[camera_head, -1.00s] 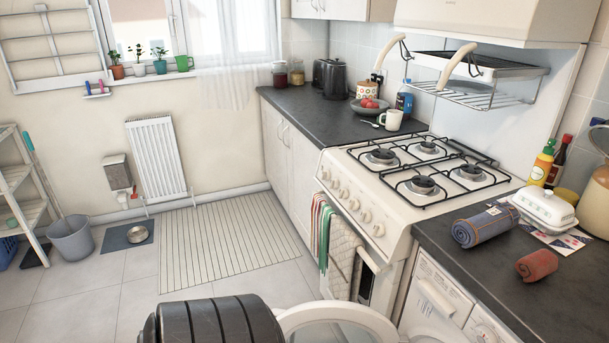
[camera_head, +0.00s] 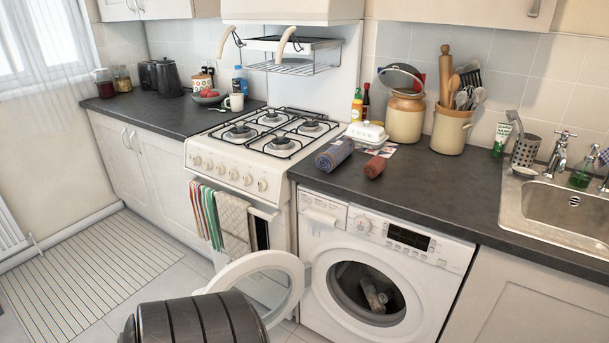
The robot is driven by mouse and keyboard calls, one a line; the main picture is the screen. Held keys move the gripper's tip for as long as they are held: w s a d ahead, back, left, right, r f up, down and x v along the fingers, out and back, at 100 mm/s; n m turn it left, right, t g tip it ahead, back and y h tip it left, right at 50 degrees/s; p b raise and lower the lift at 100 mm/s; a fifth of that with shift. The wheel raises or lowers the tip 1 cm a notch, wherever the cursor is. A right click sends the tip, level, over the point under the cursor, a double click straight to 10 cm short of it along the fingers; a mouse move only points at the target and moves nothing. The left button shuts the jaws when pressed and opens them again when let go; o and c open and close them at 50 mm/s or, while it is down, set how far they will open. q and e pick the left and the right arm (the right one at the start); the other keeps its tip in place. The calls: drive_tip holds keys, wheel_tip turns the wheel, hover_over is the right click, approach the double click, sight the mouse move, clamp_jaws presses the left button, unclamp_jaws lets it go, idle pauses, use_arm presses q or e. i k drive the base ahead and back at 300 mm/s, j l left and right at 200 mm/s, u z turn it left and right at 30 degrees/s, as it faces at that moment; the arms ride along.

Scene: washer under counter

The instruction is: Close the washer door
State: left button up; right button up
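The white washer (camera_head: 387,262) stands under the dark counter, right of the cooker. Its round door (camera_head: 290,283) is open, swung out to the left of the drum opening (camera_head: 372,294). Some grey items lie inside the drum, too dark to make out. A dark ribbed cylindrical part, which seems to be mine, is at the bottom of the view, in front of the door's lower left edge. I cannot tell whether it touches the door. Neither of my grippers is in view.
A white gas cooker (camera_head: 250,165) with towels (camera_head: 232,222) on its front stands left of the washer. Rolled cloths (camera_head: 334,153) lie on the counter (camera_head: 430,190). A sink (camera_head: 560,205) is at the right. Floor with a striped mat (camera_head: 90,270) is open at the left.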

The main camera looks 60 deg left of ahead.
sight(299, 273)
drive_tip(key=k+j+z, duration=0.1)
drive_tip(key=j, duration=0.3)
drive_tip(key=k+j+z, duration=0.1)
drive_tip(key=j, duration=0.35)
drive_tip(key=k+j+z, duration=0.1)
drive_tip(key=j, duration=0.3)
drive_tip(key=k+j+z, duration=0.1)
drive_tip(key=k+j, duration=0.15)
drive_tip(key=k+j+z, duration=0.1)
drive_tip(key=j, duration=0.4)
drive_tip(key=k+j, duration=0.2)
drive_tip(key=j, duration=0.2)
drive_tip(key=k+j, duration=0.2)
drive_tip(key=j, duration=0.2)
drive_tip(key=k+j, duration=0.2)
drive_tip(key=j, duration=0.2)
drive_tip(key=k+j, duration=0.2)
drive_tip(key=j, duration=0.2)
drive_tip(key=k+j, duration=0.2)
drive_tip(key=j, duration=0.25)
drive_tip(key=k+j, duration=0.2)
drive_tip(key=j, duration=0.2)
